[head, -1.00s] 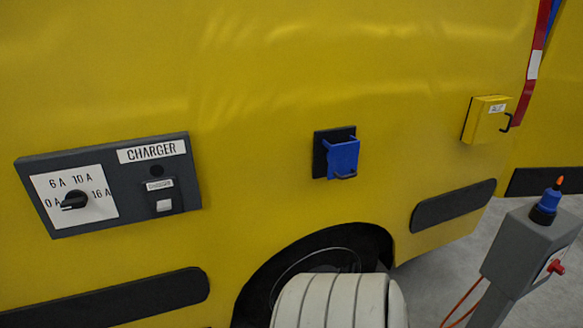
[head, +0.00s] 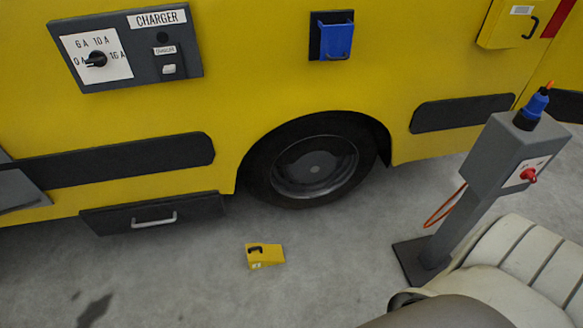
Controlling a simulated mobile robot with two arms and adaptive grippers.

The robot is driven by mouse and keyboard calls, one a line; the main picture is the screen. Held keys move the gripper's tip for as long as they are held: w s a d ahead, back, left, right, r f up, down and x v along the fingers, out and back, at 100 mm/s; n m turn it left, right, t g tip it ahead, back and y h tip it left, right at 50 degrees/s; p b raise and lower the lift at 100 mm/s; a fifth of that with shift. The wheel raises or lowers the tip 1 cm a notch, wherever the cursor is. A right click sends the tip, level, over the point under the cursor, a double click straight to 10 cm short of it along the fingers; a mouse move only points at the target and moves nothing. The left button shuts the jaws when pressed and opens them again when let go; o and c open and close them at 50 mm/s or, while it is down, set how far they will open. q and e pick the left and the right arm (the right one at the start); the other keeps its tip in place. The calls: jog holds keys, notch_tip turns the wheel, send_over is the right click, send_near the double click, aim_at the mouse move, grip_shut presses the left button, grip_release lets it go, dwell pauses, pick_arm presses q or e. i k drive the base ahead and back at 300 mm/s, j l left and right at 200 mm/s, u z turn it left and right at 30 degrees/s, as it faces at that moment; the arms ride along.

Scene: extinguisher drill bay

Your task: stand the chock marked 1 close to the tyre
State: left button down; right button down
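A small yellow wedge-shaped chock (head: 268,258) with a black handle lies on the grey floor in the lower middle of the head view. A small pale label shows on its front, too small to read, so I cannot tell its number. The dark tyre (head: 262,178) stands in the wheel arch of the yellow vehicle, behind and to the right of the chock. Bare floor separates the two.
A grey charging post (head: 490,165) with a blue plug (head: 537,105) and an orange cable stands right of the wheel. A dark step with a handle (head: 152,218) sits low on the vehicle (head: 250,85) at left. The floor around the chock is clear.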

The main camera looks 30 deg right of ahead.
aim_at(260, 255)
jog(key=z, duration=0.7)
